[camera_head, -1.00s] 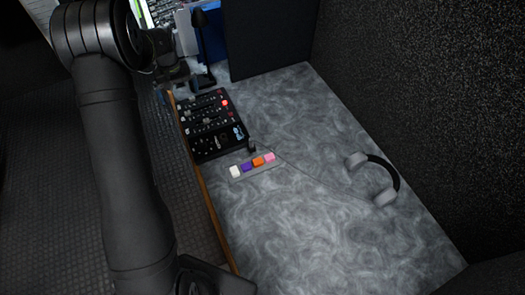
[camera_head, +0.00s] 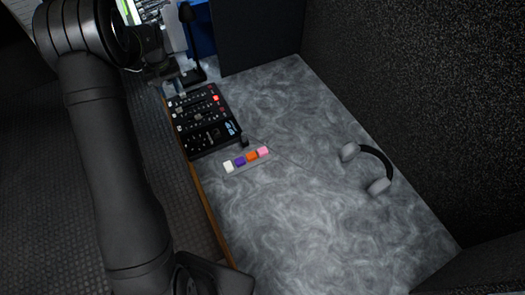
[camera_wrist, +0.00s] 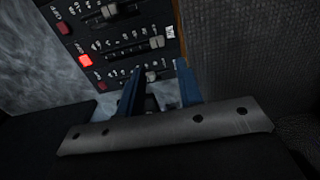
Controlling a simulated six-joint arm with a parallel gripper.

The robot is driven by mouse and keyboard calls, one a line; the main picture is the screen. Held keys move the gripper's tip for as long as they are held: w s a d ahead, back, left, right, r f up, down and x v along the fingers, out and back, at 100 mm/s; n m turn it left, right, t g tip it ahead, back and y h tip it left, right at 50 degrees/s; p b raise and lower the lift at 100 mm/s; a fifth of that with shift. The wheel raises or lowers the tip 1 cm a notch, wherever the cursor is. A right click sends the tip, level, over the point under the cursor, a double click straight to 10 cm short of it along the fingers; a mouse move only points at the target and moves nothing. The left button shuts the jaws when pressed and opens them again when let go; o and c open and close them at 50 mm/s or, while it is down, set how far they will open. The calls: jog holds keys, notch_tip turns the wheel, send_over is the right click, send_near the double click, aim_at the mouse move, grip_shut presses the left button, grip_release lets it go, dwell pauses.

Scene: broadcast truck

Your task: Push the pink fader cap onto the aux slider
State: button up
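The pink fader cap (camera_head: 263,151) sits at the right end of a row of caps on a small grey holder, just below the mixer in the head view. The black mixer (camera_head: 240,133) lies on the table's left side; its sliders are too small there to tell which is aux. In the wrist view, the mixer panel (camera_wrist: 125,22) shows several sliders with pale knobs. My gripper (camera_wrist: 160,68) is open, its two blue fingers apart near a small pale knob (camera_wrist: 151,76) at the panel's edge. No cap shows between them.
White (camera_head: 228,166), purple (camera_head: 240,161) and orange (camera_head: 252,155) caps share the holder. Headphones (camera_head: 379,186) lie to the right. A black microphone stand (camera_head: 190,40) rises behind the mixer. The table's middle and front are clear.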

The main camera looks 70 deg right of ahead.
jog(key=s+a+r+m+g+h, duration=0.1)
jog(key=s+r+m, duration=0.1)
jog(key=s+m, duration=0.5)
jog(key=s+a+r+m, duration=0.1)
jog(key=s+m, duration=0.2)
jog(key=s, duration=0.9)
jog(key=m+g+h, duration=0.1)
jog(key=m, duration=0.7)
send_over(263, 151)
jog(key=w+a, duration=0.1)
notch_tip(263, 151, down, 10)
jog(key=shift+w+a+r, duration=0.1)
jog(key=shift+x, duration=2.6)
jog(key=shift+w, duration=0.1)
jog(key=c, duration=0.7)
